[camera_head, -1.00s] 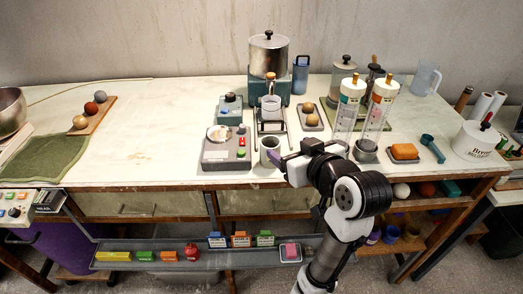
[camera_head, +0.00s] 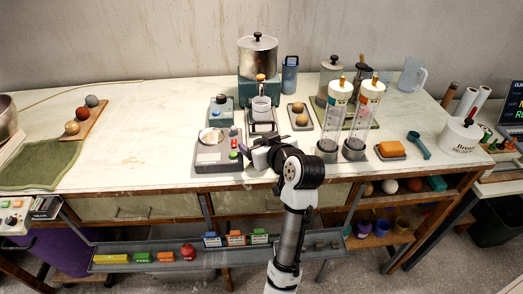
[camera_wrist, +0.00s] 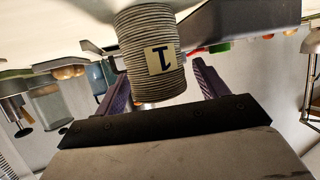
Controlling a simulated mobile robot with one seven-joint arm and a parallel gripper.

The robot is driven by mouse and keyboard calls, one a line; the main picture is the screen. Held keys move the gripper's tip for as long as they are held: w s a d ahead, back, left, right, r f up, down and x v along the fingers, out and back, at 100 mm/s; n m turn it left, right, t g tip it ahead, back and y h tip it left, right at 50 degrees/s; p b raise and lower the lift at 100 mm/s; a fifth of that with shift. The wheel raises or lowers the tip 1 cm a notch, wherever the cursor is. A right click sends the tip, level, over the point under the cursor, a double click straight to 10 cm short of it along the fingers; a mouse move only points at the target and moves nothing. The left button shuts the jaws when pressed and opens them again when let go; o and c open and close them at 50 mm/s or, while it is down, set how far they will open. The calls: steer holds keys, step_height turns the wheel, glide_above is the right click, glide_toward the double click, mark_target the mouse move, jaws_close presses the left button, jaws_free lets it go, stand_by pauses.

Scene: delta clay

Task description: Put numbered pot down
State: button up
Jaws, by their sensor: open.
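The numbered pot (camera_wrist: 148,40) is a ribbed grey-beige cylinder with a cream label marked 1. It appears inverted in the wrist view, between the two purple fingers of my gripper (camera_wrist: 160,85). The fingers are spread, with a visible gap beside the pot at least on the right. In the head view my gripper (camera_head: 244,151) is at the bench's front edge, beside the grey scale box (camera_head: 212,157). The pot is hidden there behind my gripper and wrist, so its contact with the bench cannot be told.
A white cup (camera_head: 261,104) stands on a stand behind my gripper, below a metal urn (camera_head: 258,60). Two tall clear tubes (camera_head: 334,118) and an orange sponge on a dish (camera_head: 391,149) are to the right. The bench's left middle (camera_head: 150,130) is clear.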

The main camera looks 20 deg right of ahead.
steer(key=shift+w+f, duration=0.25)
steer(key=shift+w, duration=0.2)
steer(key=c, duration=1.2)
steer(key=shift+r, duration=0.1)
